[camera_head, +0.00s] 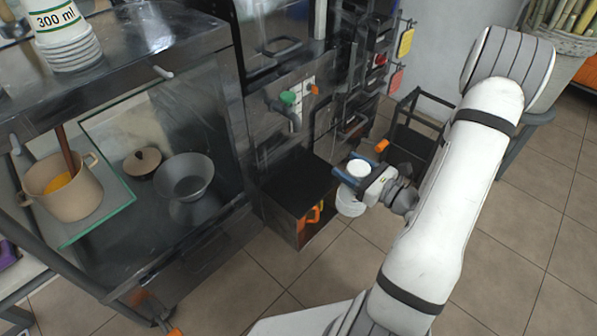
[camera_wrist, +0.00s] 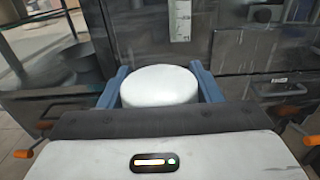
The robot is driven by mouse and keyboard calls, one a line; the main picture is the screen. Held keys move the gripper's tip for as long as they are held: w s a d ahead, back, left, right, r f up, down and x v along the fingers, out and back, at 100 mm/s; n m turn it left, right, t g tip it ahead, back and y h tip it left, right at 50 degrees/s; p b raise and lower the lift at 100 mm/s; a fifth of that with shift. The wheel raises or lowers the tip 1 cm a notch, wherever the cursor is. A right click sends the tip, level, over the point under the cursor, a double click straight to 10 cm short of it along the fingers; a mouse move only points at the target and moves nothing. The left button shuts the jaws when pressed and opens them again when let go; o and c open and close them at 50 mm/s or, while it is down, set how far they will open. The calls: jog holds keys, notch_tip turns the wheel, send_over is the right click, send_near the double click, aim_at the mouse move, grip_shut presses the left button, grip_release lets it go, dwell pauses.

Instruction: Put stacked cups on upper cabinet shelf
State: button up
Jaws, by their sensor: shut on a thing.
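My gripper (camera_head: 355,174) has blue fingers and is shut on a white stack of cups (camera_head: 350,203). It holds the stack roughly upright above the floor, in front of the dark machine. In the wrist view the round white end of the stack (camera_wrist: 160,84) sits between the two blue fingers; the rest is hidden below. Another white cup stack (camera_head: 62,38), marked 300 ml, stands on the metal cabinet's upper surface (camera_head: 130,57) at the upper left.
The cabinet's lower level holds a beige pot (camera_head: 75,195), a round lid (camera_head: 142,161) and a grey bowl (camera_head: 185,177), beside a glass pane (camera_head: 118,208). A dark box (camera_head: 300,190) stands near my gripper. A black frame (camera_head: 415,135) is behind it. Tiled floor is clear at right.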

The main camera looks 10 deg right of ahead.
jog(key=f+b+x, duration=0.1)
jog(key=b+x, duration=0.1)
jog(key=x, duration=0.6)
jog(key=f+b+x, duration=0.2)
jog(key=b+x, duration=0.1)
jog(key=x, duration=0.6)
jog(key=shift+a+f, duration=0.25)
jog(key=shift+a, duration=0.05)
jog(key=shift+f+b, duration=0.2)
jog(key=shift+b, duration=0.15)
jog(key=o, duration=1.4)
jog(key=shift+r, duration=0.15)
